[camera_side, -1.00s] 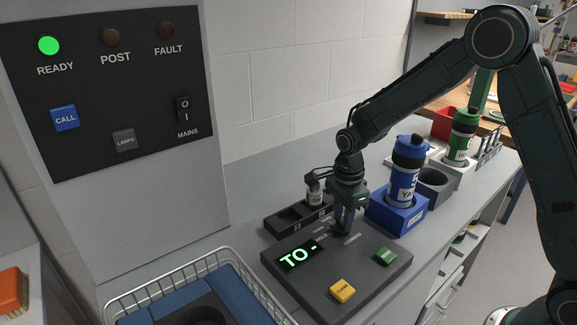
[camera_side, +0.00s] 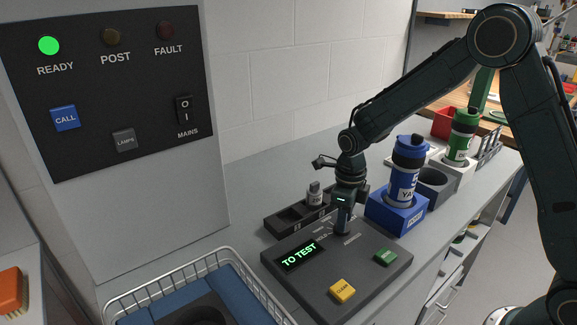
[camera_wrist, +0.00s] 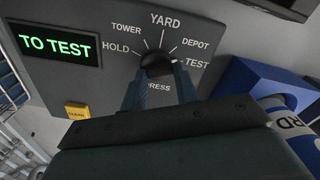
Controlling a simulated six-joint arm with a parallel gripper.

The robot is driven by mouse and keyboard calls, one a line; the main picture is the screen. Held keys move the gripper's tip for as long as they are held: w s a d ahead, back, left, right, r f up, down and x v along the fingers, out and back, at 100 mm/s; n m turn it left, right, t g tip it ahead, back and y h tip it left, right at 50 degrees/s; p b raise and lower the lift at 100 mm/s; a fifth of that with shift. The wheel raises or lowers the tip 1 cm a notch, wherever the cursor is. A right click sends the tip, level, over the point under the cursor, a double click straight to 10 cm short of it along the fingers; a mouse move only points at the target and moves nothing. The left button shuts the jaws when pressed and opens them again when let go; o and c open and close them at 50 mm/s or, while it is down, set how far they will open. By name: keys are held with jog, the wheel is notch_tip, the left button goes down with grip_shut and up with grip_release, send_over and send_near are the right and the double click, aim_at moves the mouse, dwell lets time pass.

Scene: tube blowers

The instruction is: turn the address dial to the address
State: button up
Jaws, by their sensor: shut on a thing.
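The address dial (camera_wrist: 157,60) is a round dark knob on the grey address panel (camera_side: 318,285). HOLD, TOWER, YARD, DEPOT and TEST are printed in an arc around it, with PRESS below. A small light mark at the dial's right side faces TEST. The green display (camera_wrist: 58,46) reads TO TEST, and it reads the same in the side view (camera_side: 299,257). My gripper (camera_wrist: 160,84) points down and is shut on the dial, one finger on each side. In the side view my gripper (camera_side: 342,222) hides most of the dial.
On the panel are a yellow button (camera_side: 342,291) and a green button (camera_side: 386,257). A blue holder with a blue YARD bottle (camera_side: 406,175) stands close right of my gripper. A dark rack (camera_side: 285,222) with a small bottle is behind the panel. A wire basket (camera_side: 222,262) is at front left.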

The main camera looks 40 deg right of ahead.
jog(key=shift+r+m, duration=0.1)
jog(key=shift+m, duration=0.4)
jog(key=o, duration=1)
jog(key=shift+c, duration=0.2)
notch_tip(320, 180, up, 14)
jog(key=shift+s, duration=0.1)
dwell(0.4)
